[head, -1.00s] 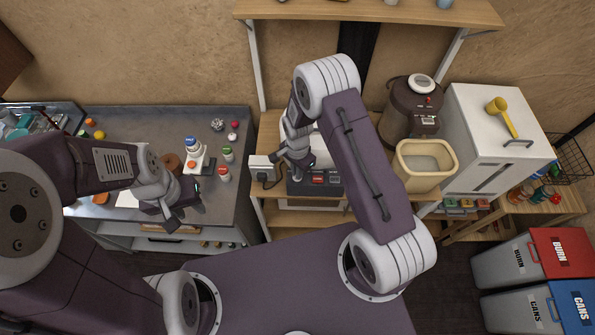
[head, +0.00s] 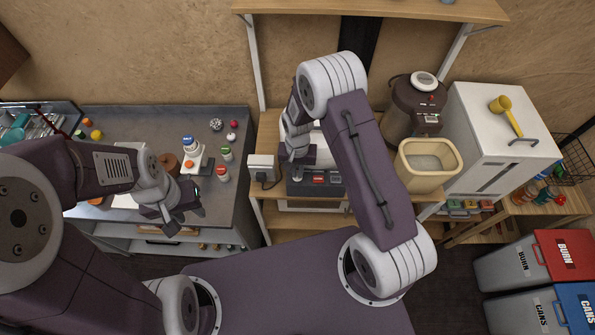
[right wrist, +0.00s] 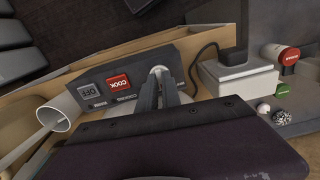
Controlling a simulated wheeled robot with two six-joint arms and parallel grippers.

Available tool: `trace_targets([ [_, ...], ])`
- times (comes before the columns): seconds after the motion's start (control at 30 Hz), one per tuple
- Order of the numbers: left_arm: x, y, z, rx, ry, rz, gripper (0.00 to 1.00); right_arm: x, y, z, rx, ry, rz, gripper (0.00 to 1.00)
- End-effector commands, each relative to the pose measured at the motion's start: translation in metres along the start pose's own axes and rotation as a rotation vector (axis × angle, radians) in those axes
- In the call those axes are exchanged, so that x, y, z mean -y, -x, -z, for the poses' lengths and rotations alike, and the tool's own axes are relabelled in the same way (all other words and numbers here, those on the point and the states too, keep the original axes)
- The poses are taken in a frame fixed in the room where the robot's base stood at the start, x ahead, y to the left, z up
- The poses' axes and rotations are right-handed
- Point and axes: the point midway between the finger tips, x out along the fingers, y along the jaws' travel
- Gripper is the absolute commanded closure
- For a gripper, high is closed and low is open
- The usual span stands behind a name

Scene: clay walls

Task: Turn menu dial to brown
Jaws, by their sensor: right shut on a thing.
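The cooker's dark control panel (right wrist: 125,80) carries a red COOK button (right wrist: 118,82) and a grey OFF button (right wrist: 88,91). A pale round dial (right wrist: 158,72) sits at the panel's end, between the fingertips of my right gripper (right wrist: 160,84), which is shut on it. The fingers hide part of the dial, and I cannot read its setting or see a brown mark. In the head view my right gripper (head: 294,153) is over the panel's left end, and the arm hides much of the appliance. My left gripper (head: 178,214) hangs before the grey counter; its jaw opening is unclear.
A white box (head: 262,167) with a cord stands left of the panel. A brown kettle-like appliance (head: 414,108) and a cream bin (head: 428,165) stand to the right. Small bottles (head: 224,172) are on the grey counter (head: 185,120).

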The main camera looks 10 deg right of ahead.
Motion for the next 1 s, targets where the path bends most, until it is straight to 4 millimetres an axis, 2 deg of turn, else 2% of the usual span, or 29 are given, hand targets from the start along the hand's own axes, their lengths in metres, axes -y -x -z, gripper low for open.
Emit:
trace_targets([
  [0.63,0.0000,-0.0018,-0.0002,0.000,0.000,0.000,0.64,-0.0006,-0.0008,-0.0015,0.004,0.051,-0.002,1.00],
  [0.7,0.0000,-0.0018,-0.0002,0.000,0.000,0.000,0.64,-0.0005,-0.0008,-0.0014,0.004,0.051,-0.002,0.75],
  [0.73,0.0000,-0.0018,-0.0002,0.000,0.000,0.000,0.64,-0.0005,-0.0007,-0.0014,0.004,0.051,-0.002,0.70],
  [1.0,0.0000,-0.0018,-0.0002,0.000,0.000,0.000,0.64,-0.0002,-0.0001,-0.0005,0.001,0.050,-0.001,0.70],
])
